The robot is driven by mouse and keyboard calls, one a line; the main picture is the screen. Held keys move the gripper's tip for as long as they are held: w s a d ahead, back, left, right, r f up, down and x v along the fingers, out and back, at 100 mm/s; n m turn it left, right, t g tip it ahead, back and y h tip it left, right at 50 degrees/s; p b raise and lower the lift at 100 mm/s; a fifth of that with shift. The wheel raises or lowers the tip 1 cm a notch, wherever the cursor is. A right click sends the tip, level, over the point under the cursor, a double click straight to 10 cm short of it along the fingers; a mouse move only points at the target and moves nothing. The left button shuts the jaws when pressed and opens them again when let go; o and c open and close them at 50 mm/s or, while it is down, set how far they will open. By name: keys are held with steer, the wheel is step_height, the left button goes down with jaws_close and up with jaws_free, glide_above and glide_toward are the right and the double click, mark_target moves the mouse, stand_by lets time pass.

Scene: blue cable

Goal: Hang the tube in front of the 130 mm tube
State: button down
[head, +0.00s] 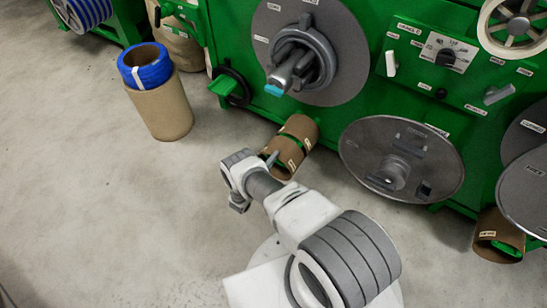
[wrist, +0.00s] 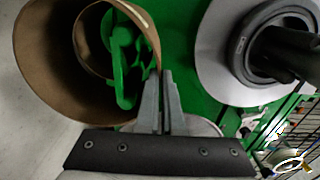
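Two short brown cardboard tubes are one behind the other low at the green machine's front: the rear tube (head: 302,127) and the front tube (head: 281,160). Both carry small labels, too small to read. My gripper (head: 268,160) is at the front tube's left edge. In the wrist view its two fingers (wrist: 161,76) are close together, with the brown tube wall (wrist: 152,45) running down to them; they appear shut on it. A green holder (wrist: 124,62) shows inside the tube opening. I cannot tell whether the front tube rests on it.
A large brown tube with a blue coil (head: 160,105) stands on the floor at left. Grey discs (head: 400,160) project from the machine at right. Another brown tube (head: 488,240) is at the lower right. The floor (head: 110,215) at left is clear.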

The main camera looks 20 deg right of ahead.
stand_by(0.3)
steer(key=c, duration=1)
jaws_free()
steer(key=shift+o, duration=0.4)
steer(key=o, duration=0.5)
steer(key=shift+s+a, duration=0.45)
steer(key=shift+a, duration=0.1)
steer(key=shift+v, duration=3.95)
